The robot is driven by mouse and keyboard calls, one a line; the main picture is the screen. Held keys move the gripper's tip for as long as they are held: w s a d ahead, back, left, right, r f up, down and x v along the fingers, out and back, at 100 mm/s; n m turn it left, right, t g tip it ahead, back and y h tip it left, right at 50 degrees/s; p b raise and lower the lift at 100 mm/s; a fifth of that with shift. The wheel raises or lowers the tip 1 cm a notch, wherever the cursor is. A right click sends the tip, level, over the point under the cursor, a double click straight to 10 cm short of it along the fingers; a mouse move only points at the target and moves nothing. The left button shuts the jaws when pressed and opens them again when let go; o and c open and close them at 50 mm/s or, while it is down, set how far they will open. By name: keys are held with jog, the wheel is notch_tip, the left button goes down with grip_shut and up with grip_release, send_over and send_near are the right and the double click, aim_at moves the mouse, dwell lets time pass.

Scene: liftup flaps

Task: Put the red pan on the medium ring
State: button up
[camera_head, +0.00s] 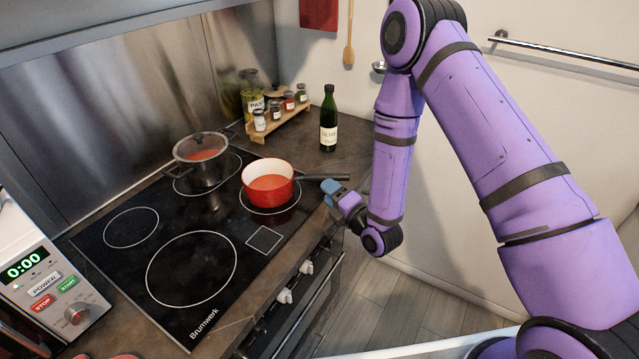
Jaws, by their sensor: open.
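The red pan (267,185), white inside with orange-red contents, stands upright on the front right ring (272,210) of the black cooktop (150,262). Its dark handle (312,177) points right, past the counter edge. My gripper (331,187), with blue fingertips, is open at the handle's outer end; whether it touches the handle cannot be told. A grey pot (201,148) with a glass lid stands on the back right ring (232,165). The back left ring (131,227) and the largest ring (192,268), at front left, are bare.
A dark green bottle (329,120) stands on the counter behind my gripper. A wooden spice rack (279,124) with several jars is behind the pan. A microwave (50,275) is at the left. Oven knobs (285,296) stick out below the counter edge.

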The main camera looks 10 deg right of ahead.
jog(key=v, duration=0.5)
jog(key=w+d+r+m+g+h, duration=0.25)
jog(key=w+r+m, duration=0.3)
jog(key=r, duration=0.55)
jog(key=s+d+r+m+g+h, duration=0.25)
jog(key=d+r+m+h, duration=0.35)
jog(key=r, duration=0.6)
jog(key=s+d+r+m+g, duration=0.1)
jog(key=s+d+r+m, duration=0.2)
jog(key=s, duration=0.6)
jog(key=s+d+r+m+g+h, duration=0.1)
jog(key=s+d+r+m+g, duration=0.1)
jog(key=s+r+m, duration=0.4)
jog(key=s+d+r+m+g, duration=0.2)
jog(key=s+r+m, duration=0.3)
jog(key=s, duration=0.9)
jog(key=shift+d+m, duration=0.75)
jog(key=shift+d, duration=0.15)
jog(key=shift+s, duration=0.1)
